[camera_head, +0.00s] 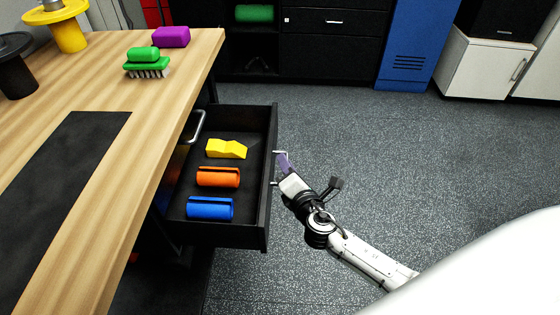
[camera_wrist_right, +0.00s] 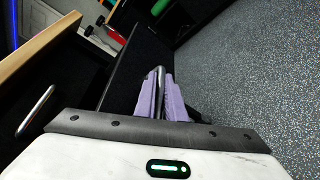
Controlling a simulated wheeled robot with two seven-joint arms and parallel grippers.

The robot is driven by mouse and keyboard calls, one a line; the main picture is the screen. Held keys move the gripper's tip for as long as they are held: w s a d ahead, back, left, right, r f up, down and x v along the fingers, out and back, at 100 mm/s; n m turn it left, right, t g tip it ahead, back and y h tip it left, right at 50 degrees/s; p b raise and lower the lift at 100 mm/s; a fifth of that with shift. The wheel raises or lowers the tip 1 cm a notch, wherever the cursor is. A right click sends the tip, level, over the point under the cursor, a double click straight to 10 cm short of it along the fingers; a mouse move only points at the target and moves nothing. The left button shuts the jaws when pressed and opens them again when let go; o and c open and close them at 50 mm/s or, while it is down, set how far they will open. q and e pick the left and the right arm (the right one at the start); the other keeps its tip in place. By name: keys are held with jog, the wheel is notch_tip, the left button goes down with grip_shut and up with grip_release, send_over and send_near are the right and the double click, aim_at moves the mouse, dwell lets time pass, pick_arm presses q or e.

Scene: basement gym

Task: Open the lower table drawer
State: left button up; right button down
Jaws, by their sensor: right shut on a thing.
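The lower table drawer (camera_head: 272,125) is pulled well out from under the wooden table (camera_head: 150,160). It holds a yellow wedge-like block (camera_head: 226,148), an orange roll (camera_head: 218,177) and a blue roll (camera_head: 210,209). My right gripper (camera_head: 281,163) is at the drawer's outer front, shut on its metal handle (camera_head: 277,153). In the right wrist view the purple fingers (camera_wrist_right: 161,98) close on the handle bar from both sides. The upper drawer's handle (camera_head: 196,127) shows near the table edge; its drawer looks shut. My left gripper is not in view.
A green brush (camera_head: 147,68), a purple block (camera_head: 171,37), a yellow spool (camera_head: 68,30) and a black mat (camera_head: 65,160) are on the tabletop. Black cabinets (camera_head: 335,50) and a blue locker (camera_head: 412,45) stand behind. The grey floor (camera_head: 400,150) right of the drawer is clear.

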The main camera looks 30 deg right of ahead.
jog(key=shift+s+d, duration=0.3)
jog(key=shift+d, duration=0.1)
jog(key=c, duration=2.1)
grip_release()
jog(key=p+v, duration=0.1)
jog(key=v, duration=0.9)
jog(key=shift+s+r, duration=0.1)
